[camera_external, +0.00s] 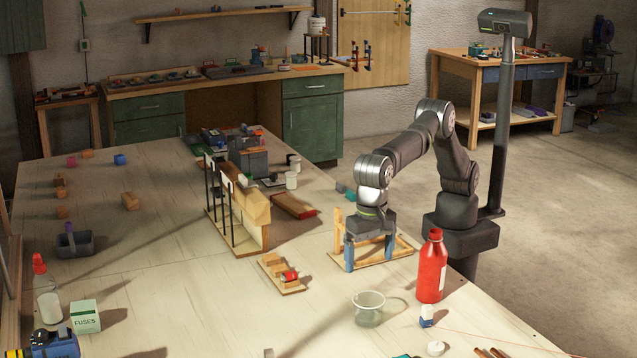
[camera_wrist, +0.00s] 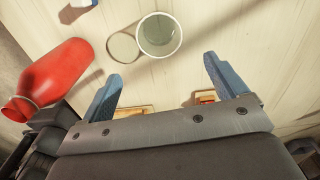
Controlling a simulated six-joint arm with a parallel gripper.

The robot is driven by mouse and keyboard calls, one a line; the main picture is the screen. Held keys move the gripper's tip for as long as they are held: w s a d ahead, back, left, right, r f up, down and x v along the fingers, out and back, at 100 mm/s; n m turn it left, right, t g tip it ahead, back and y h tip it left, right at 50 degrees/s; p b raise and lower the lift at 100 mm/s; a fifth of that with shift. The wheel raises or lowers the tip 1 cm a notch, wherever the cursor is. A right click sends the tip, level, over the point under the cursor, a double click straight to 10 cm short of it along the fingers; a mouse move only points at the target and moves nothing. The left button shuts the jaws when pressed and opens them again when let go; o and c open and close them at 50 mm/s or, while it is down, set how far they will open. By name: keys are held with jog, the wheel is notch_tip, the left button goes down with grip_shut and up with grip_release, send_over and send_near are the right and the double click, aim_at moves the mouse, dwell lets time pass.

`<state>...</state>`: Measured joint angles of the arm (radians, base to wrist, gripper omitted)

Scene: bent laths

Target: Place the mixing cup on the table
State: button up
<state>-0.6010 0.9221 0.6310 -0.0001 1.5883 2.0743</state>
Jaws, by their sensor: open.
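The mixing cup, a clear, pale open-topped cup (camera_external: 368,309), stands upright on the wooden table (camera_external: 310,325) near its front. In the wrist view the cup (camera_wrist: 158,36) lies beyond my fingertips, and its round rim faces the camera. My gripper (camera_external: 369,262) points down over a small wooden frame (camera_external: 402,246), behind the cup in the external view. Its two blue fingers are spread wide with nothing between them. In the wrist view my gripper (camera_wrist: 164,68) is apart from the cup. How far the fingertips are above the table is hard to tell.
A red bottle (camera_external: 431,268) stands right of the cup; it shows at left in the wrist view (camera_wrist: 58,72). A small wooden block tray (camera_external: 282,273) lies left of my gripper. The table left of the cup is clear.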

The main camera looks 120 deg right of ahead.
jog(key=shift+o, duration=0.3)
jog(key=shift+r, duration=0.9)
jog(key=w+d+f+n+t+y, duration=0.2)
jog(key=w+d+f+n+t, duration=0.2)
jog(key=d+f+n+t, duration=0.6)
jog(key=s+r+n+g+y, duration=0.15)
jog(key=s+n+y, duration=0.55)
jog(key=s+n, duration=0.85)
send_near(364, 318)
jog(key=shift+a+f+t, duration=0.25)
jog(key=shift+a+f, duration=0.1)
jog(key=shift+a, duration=0.2)
jog(key=shift+d+x, duration=0.25)
jog(key=shift+x, duration=2.35)
jog(key=shift+w+f, duration=0.1)
